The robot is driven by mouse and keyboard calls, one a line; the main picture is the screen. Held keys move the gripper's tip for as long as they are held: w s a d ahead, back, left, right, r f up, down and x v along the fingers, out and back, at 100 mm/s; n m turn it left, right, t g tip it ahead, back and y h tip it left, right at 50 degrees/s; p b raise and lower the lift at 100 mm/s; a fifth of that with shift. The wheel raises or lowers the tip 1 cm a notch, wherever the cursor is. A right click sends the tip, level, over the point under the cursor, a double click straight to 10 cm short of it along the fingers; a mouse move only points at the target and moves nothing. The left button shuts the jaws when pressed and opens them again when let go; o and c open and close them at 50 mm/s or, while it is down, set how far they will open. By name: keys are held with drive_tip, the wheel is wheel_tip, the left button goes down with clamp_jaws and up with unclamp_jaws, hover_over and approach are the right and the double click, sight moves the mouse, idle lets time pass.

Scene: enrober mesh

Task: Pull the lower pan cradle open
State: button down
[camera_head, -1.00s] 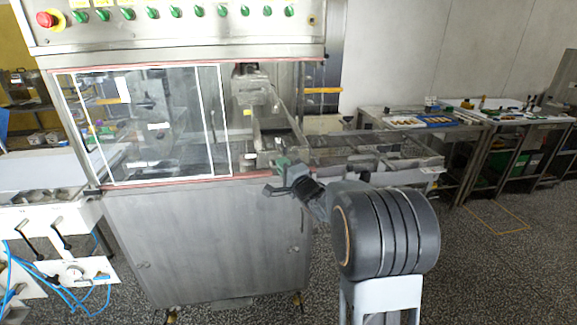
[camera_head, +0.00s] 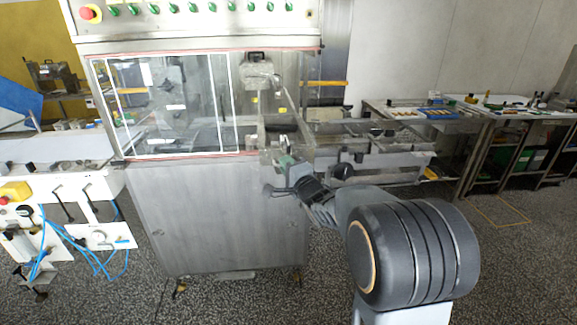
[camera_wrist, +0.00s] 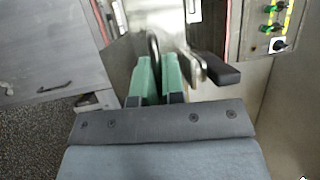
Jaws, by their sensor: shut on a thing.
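My gripper (camera_wrist: 158,82) has two green fingers, close together on a thin, dark curved bar (camera_wrist: 154,45). The bar looks like the handle of the lower pan cradle, but most of the cradle is hidden. In the head view my gripper (camera_head: 287,163) is at the right front corner of the enrober cabinet (camera_head: 215,215), just below the clear guard. Pale metal parts (camera_head: 285,140) stand right behind the fingers. How far the cradle is open cannot be told.
A black lever (camera_wrist: 217,70) sticks out close right of the fingers. A conveyor frame (camera_head: 385,145) runs right from the enrober, with a dark round knob (camera_head: 343,171) below. A white machine (camera_head: 75,205) with blue hoses stands left. The speckled floor in front is clear.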

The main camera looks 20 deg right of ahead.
drive_tip(key=shift+f, duration=0.15)
drive_tip(key=c, duration=1.7)
unclamp_jaws()
drive_tip(key=shift+s, duration=0.1)
drive_tip(key=shift+o, duration=0.9)
drive_tip(key=shift+s+a, duration=0.1)
drive_tip(key=shift+s, duration=0.1)
drive_tip(key=b+v, duration=0.1)
drive_tip(key=v, duration=1.2)
drive_tip(key=shift+s, duration=0.35)
